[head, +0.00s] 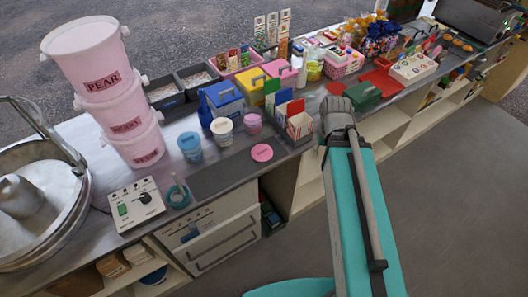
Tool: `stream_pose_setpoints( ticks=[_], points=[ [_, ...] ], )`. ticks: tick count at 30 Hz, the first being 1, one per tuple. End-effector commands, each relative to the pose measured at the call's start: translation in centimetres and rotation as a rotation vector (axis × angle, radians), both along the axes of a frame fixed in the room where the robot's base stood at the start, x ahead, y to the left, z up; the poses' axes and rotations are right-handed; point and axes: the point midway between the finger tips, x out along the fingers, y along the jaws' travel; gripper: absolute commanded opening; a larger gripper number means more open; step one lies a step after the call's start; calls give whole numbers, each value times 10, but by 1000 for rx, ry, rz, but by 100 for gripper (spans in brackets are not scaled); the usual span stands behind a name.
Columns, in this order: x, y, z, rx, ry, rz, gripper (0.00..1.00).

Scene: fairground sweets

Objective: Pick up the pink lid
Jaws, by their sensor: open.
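The pink lid (262,152) is a flat round disc with small dark lettering. It lies flat at the right part of a dark grey mat (222,177) on the counter, near the front edge. My teal arm reaches up on the right of the picture and ends in a grey joint over the counter's front edge. No gripper fingers show. The lid is fully visible and nothing touches its top.
A red-and-white striped box (300,126) with coloured cards stands right of the lid. A teal tape roll (178,195) and a control box (137,203) are to the left. Stacked pink buckets (127,117) rise behind. The mat's middle is clear.

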Motion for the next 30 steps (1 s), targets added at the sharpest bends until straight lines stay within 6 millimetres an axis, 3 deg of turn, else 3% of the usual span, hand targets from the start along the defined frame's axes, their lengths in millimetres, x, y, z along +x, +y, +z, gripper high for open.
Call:
stream_pose_setpoints(
  ticks=[7,11,20,30],
  points=[
    [5,4,-1,0,0,54,56],
    [14,19,-2,0,0,161,56],
    [48,51,-6,0,1,604,56],
    [87,102,-11,0,1,1202,56]
  ],
)
